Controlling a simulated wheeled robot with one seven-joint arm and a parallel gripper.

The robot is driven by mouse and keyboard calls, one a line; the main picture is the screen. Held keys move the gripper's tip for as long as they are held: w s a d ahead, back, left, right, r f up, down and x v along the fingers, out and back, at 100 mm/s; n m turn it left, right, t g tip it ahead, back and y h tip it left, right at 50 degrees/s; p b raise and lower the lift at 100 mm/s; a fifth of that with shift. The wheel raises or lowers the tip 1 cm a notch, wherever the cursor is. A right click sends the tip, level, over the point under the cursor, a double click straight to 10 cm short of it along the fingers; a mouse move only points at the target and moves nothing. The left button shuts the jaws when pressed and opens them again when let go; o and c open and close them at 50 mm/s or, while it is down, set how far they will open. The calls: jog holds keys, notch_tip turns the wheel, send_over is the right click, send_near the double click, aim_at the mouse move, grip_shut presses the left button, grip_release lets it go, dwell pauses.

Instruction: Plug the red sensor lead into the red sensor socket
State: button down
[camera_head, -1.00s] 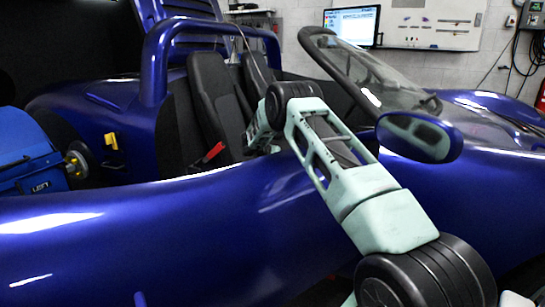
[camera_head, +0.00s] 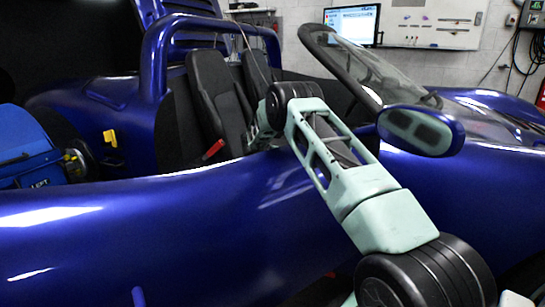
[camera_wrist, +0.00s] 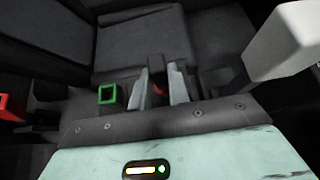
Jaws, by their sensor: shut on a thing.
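In the wrist view my gripper (camera_wrist: 158,70) is shut on a small dark piece with a bit of red (camera_wrist: 160,92) between its fingers, which I take for the red sensor lead. Most of it is hidden. A red square-edged part (camera_wrist: 9,106) shows at the left edge of the wrist view, cut off by the frame; it may be the red sensor socket. It is apart from the gripper, to its left. In the head view my arm reaches into the car's cockpit and the gripper cannot be made out there.
A green square frame (camera_wrist: 108,94) sits just left of my gripper. A pale grey block (camera_wrist: 283,42) stands at the upper right. In the head view are the blue car body (camera_head: 230,230), black seats (camera_head: 215,90), a red-tipped part (camera_head: 214,149) beside them, and a mirror (camera_head: 420,132).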

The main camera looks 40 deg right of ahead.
jog(key=c, duration=1.3)
grip_release()
jog(key=shift+o, duration=0.2)
jog(key=p+v, duration=0.4)
jog(key=v, duration=1.3)
jog(key=shift+r, duration=0.2)
jog(key=shift+a, duration=0.1)
